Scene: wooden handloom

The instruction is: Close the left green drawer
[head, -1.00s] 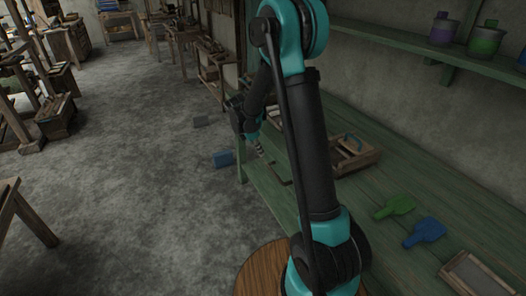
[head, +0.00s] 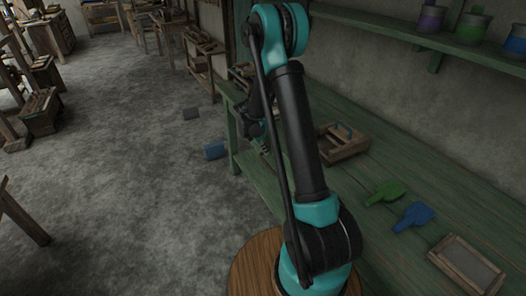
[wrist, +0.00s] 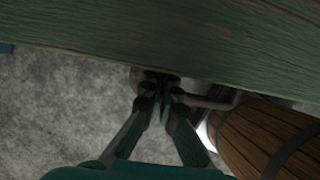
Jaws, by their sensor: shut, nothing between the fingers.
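My gripper (wrist: 160,97) is shut and empty in the wrist view, its fingertips close together just beneath a broad green wooden surface. A bent, handle-like bar (wrist: 213,102) shows beside and behind the fingertips. I cannot tell whether they touch it. In the head view the gripper is small and partly hidden by my arm, low at the near side of the green workbench (head: 410,235). The left green drawer cannot be made out clearly in either view, so how far open it is cannot be told.
On the bench are a wooden tray with a blue handle (head: 345,146), a green paddle (head: 385,192), a blue paddle (head: 413,216) and a framed panel (head: 466,266). The floor left of the bench is mostly open.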

